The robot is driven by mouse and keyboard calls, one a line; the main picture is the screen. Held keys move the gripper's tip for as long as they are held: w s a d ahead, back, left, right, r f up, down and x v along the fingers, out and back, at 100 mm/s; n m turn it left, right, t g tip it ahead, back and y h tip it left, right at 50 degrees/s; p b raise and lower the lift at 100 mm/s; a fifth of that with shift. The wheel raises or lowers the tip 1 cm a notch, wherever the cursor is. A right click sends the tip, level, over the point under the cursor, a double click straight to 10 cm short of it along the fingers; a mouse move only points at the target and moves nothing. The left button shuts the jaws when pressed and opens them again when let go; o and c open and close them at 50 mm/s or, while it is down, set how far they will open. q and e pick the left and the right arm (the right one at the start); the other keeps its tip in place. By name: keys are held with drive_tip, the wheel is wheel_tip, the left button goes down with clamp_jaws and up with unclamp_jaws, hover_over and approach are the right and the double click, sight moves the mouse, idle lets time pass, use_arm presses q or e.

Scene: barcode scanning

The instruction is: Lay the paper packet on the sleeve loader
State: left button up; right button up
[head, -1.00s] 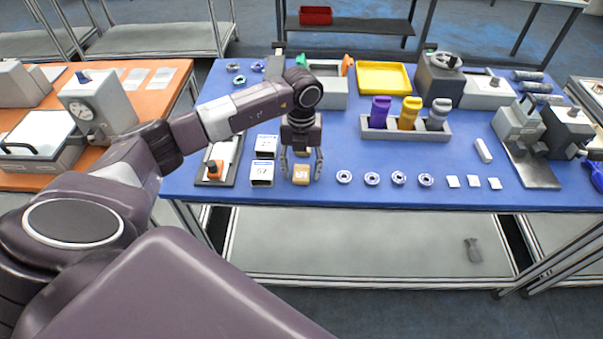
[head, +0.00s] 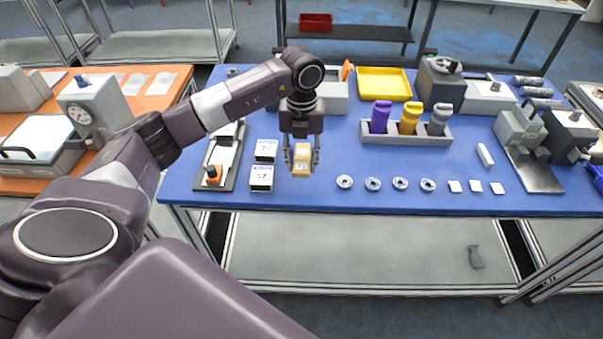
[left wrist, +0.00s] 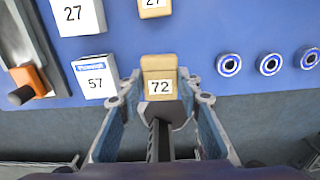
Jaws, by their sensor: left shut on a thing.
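A small tan paper packet (head: 302,153) with a white label is between the fingers of my left gripper (head: 302,165). In the left wrist view the held packet (left wrist: 159,76) reads 72. My left gripper (left wrist: 160,98) is shut on it and holds it above the front of the blue table. My right gripper does not show.
White boxes reading 57 (head: 261,179) and 27 (head: 265,151) stand just left of the gripper. Several white rings (head: 372,184) and small white squares (head: 476,187) lie to the right. A grey rack (head: 380,138) with coloured bottles and a yellow tray (head: 384,84) stand farther back.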

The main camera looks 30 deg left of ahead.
use_arm(q)
wheel_tip(320, 180, up, 8)
drive_tip(key=shift+w+r+b, duration=0.1)
drive_tip(key=shift+r+b, duration=0.1)
drive_tip(key=shift+b, duration=0.8)
wheel_tip(320, 180, up, 5)
hover_over(302, 164)
drive_tip(key=shift+r+p, duration=0.35)
drive_tip(key=shift+r, duration=0.45)
